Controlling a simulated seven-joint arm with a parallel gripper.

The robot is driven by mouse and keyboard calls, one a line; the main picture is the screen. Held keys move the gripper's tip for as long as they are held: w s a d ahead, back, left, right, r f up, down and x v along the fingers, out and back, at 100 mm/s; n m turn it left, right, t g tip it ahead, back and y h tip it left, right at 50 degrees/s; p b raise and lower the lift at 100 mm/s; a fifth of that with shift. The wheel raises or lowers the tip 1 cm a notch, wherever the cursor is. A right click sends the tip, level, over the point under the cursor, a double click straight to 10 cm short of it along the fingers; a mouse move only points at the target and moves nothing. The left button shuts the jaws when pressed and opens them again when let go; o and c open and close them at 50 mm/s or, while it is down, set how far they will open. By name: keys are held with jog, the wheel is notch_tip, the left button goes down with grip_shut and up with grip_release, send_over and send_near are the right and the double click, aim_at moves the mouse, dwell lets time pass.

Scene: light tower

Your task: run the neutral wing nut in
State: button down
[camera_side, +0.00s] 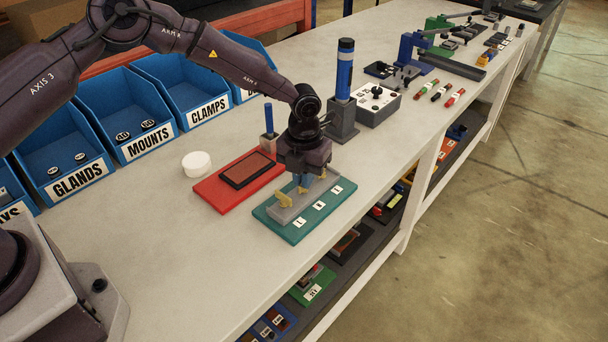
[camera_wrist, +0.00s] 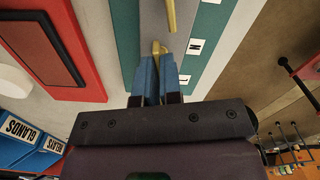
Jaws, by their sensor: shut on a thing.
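The teal board (camera_side: 274,212) carries a grey block (camera_side: 290,211) with brass wing nuts on it. A row of white labels runs along its front edge; the N label (camera_wrist: 195,47) reads clearly in the wrist view. My gripper (camera_side: 303,184) points down over the middle of the block. Its blue fingers are shut on a brass wing nut (camera_wrist: 157,47), level with the N label; this is the neutral wing nut. The fingers hide most of it, so I cannot tell how far down it sits. Another brass wing nut (camera_side: 284,198) stands on the block's near-left end.
A red board (camera_side: 212,197) with a dark pad lies left of the teal board. A white round piece (camera_side: 196,164) lies beyond it. A blue-topped post (camera_side: 344,90) and a grey control box (camera_side: 378,104) stand behind my gripper. The near-left bench top is clear.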

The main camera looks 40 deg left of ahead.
jog(key=shift+d+r, duration=0.1)
jog(key=c, duration=1.3)
grip_release()
notch_tip(320, 180, up, 13)
jog(key=shift+f, duration=0.1)
